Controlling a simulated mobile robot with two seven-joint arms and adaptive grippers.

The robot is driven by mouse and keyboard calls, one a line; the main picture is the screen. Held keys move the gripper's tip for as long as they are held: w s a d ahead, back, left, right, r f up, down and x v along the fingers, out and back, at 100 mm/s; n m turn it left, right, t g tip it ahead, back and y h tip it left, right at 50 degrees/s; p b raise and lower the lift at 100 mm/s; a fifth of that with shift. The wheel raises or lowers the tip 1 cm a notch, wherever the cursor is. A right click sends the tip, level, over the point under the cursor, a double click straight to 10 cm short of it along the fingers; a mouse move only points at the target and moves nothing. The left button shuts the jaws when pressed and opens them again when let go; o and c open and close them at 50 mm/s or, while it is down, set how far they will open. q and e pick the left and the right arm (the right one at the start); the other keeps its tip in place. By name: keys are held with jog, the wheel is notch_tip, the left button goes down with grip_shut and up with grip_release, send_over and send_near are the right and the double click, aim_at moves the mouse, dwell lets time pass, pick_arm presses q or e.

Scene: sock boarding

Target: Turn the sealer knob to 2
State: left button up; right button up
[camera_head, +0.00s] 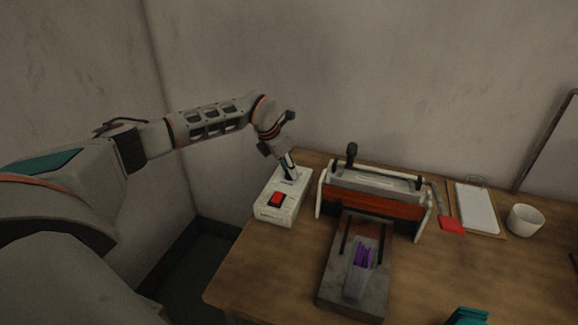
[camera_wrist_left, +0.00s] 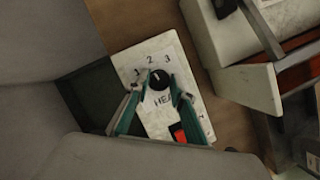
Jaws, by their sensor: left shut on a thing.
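The white sealer control box (camera_head: 267,213) stands at the table's back left corner, with a red switch (camera_head: 275,198) on its top. My left gripper (camera_head: 290,172) reaches down over the far end of the box. In the left wrist view the round black knob (camera_wrist_left: 160,79) sits between the fingers of my left gripper (camera_wrist_left: 158,88), which is shut on it. The numbers 1, 2 and 3 are printed in an arc around the knob's far side. A light mark shows on the knob; I cannot tell exactly which number it faces.
The sealer (camera_head: 370,197) with its orange-brown front stands just right of the box. A grey board (camera_head: 338,293) bearing a purple item (camera_head: 363,257) lies in front. A white cup (camera_head: 525,219), clipboard (camera_head: 477,208) and red piece (camera_head: 451,224) are farther right. The table's front left is bare.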

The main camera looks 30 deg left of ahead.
pick_arm(q)
jog(key=shift+m+h+p, duration=0.4)
jog(key=shift+m, duration=0.6)
jog(key=o, duration=1.1)
jog(key=shift+a+r, duration=0.1)
jog(key=v, duration=1.1)
jog(key=shift+r, duration=0.45)
